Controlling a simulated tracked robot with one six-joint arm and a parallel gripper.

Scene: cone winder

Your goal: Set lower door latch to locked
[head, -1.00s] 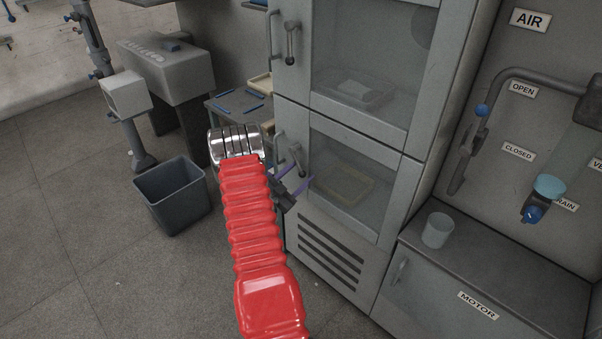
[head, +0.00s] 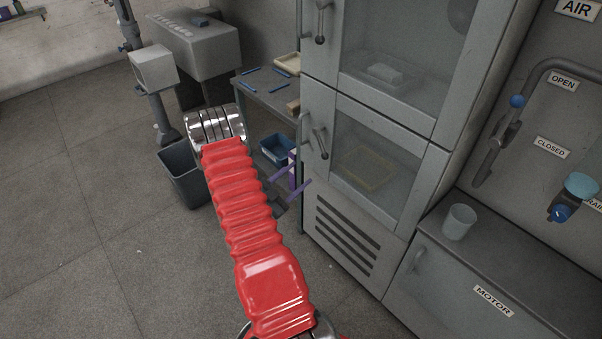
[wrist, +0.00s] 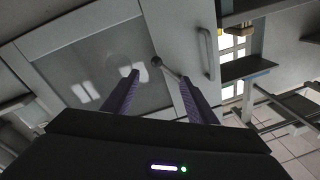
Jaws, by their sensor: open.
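The lower cabinet door (head: 425,190) has a glass pane and stands closed. Its latch (head: 321,143) is a small dark lever on the left frame, pointing mostly down, beside a bar handle (head: 303,128). In the wrist view the latch's round knob (wrist: 157,61) shows just beyond the fingertips, its lever running toward the right finger, which partly hides it. The handle (wrist: 208,52) is to the right there. My gripper (head: 302,173) is open and empty, its purple fingers below and left of the latch in the head view. The fingers (wrist: 159,76) appear apart from the latch.
An upper door with a similar latch (head: 320,22) is above. A side table (head: 262,88) and a dark bin (head: 183,172) stand left of the cabinet. A ledge with a cup (head: 459,221) is at right. The floor (head: 90,240) at left is clear.

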